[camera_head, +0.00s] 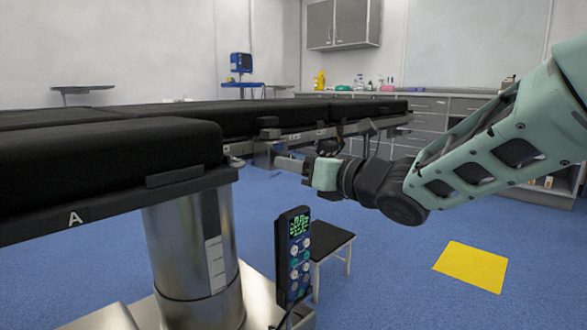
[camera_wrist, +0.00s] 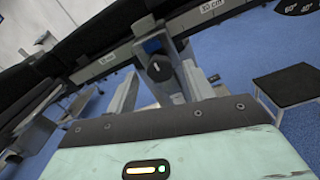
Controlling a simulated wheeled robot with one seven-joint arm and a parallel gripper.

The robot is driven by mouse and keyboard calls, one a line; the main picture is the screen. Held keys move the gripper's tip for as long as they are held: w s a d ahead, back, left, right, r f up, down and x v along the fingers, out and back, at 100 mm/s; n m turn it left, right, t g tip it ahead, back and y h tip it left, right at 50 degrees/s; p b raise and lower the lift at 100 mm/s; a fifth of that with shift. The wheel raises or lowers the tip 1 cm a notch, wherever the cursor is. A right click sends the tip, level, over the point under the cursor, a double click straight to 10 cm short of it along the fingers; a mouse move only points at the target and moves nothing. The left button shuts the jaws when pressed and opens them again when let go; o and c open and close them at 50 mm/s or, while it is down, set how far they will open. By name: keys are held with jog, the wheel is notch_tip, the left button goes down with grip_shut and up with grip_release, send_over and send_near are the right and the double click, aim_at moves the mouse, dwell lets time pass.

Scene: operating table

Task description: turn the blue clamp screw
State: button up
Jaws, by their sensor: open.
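The blue clamp screw shows in the wrist view as a small blue part (camera_wrist: 151,46) with a dark round knob (camera_wrist: 158,68) just below it, at the table's side rail (camera_wrist: 182,28). The knob has a pale line on its face. My gripper (camera_wrist: 154,88) is open, with one finger left of the knob and one right of it. I cannot tell whether either finger touches it. In the head view my gripper (camera_head: 283,163) points left at the rail beside the black-padded operating table (camera_head: 110,150). The screw is too small to make out there.
A handset (camera_head: 293,255) stands upright below my arm. A black-topped stool (camera_head: 330,241) is behind it. The metal table column (camera_head: 195,260) is at the left. A yellow floor patch (camera_head: 472,266) lies at the right, with open blue floor around it.

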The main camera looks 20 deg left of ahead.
jog(key=shift+x, duration=0.9)
jog(key=c, duration=1)
jog(key=shift+o, duration=0.2)
